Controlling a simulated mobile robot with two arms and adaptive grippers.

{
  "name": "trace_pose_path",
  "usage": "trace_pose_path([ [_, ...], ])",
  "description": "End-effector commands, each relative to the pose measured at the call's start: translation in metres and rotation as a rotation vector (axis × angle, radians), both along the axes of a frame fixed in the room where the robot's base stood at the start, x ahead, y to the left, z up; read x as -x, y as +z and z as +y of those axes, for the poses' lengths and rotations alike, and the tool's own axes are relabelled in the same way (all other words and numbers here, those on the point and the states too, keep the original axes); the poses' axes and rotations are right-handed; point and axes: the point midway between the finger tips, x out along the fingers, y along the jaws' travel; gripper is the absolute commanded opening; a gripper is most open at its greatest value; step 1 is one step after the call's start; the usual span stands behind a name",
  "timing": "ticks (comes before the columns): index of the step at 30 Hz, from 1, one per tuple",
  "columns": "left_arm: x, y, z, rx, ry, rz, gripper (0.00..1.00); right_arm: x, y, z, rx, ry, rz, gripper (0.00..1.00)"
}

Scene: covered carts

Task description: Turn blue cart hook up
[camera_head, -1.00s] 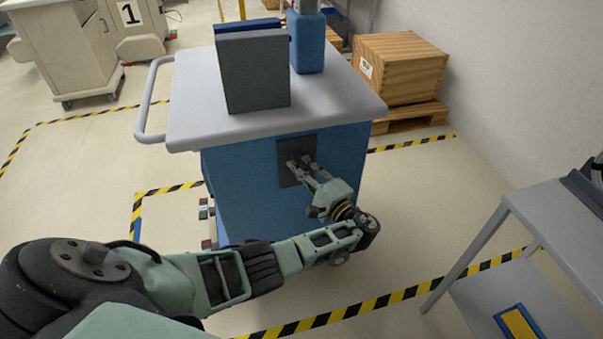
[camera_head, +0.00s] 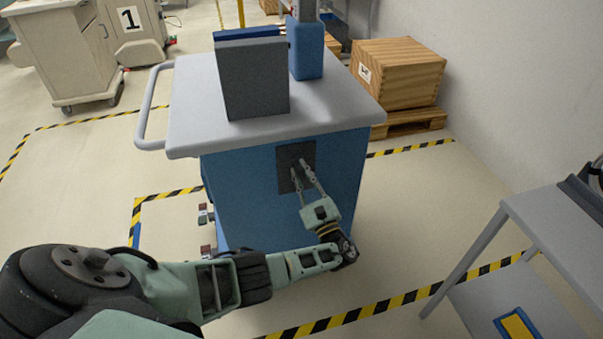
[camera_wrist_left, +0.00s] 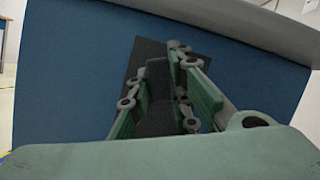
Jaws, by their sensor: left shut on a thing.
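The blue cart (camera_head: 248,200) has a light grey top and stands in the middle of the head view. A dark plate (camera_head: 296,155) is on its side facing me. My left gripper (camera_head: 302,170) reaches up to this plate from below right. It is shut on a dark piece at the plate, which I take to be the hook; its shape is mostly hidden by the fingers. In the left wrist view the green fingers (camera_wrist_left: 165,95) stand on both sides of the dark piece, in front of the blue panel (camera_wrist_left: 75,75). My right gripper is not in view.
A grey box (camera_head: 253,80) and a blue container (camera_head: 306,48) stand on the cart top. A wooden crate (camera_head: 398,75) is behind right. A grey shelf table (camera_head: 560,225) stands at the right. The floor between cart and table is clear.

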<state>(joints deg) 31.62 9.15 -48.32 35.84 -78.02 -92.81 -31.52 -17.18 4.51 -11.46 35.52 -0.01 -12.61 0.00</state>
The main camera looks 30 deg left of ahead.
Motion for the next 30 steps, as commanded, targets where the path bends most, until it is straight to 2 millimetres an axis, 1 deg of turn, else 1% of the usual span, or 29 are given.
trace_pose_path([
  [1,0.000,0.001,0.000,-0.028,-0.003,0.036,0.00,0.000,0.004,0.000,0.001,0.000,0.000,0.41],
  [6,-0.001,0.001,-0.001,-0.118,-0.003,0.141,0.00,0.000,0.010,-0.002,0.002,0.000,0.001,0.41],
  [15,-0.001,0.000,-0.002,-0.227,-0.002,0.269,0.00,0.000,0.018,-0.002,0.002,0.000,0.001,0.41],
  [21,-0.002,0.000,-0.002,-0.259,-0.002,0.309,0.00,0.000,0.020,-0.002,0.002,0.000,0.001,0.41],
  [30,-0.002,-0.001,-0.002,-0.270,-0.001,0.322,0.00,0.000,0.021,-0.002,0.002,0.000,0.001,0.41],
])
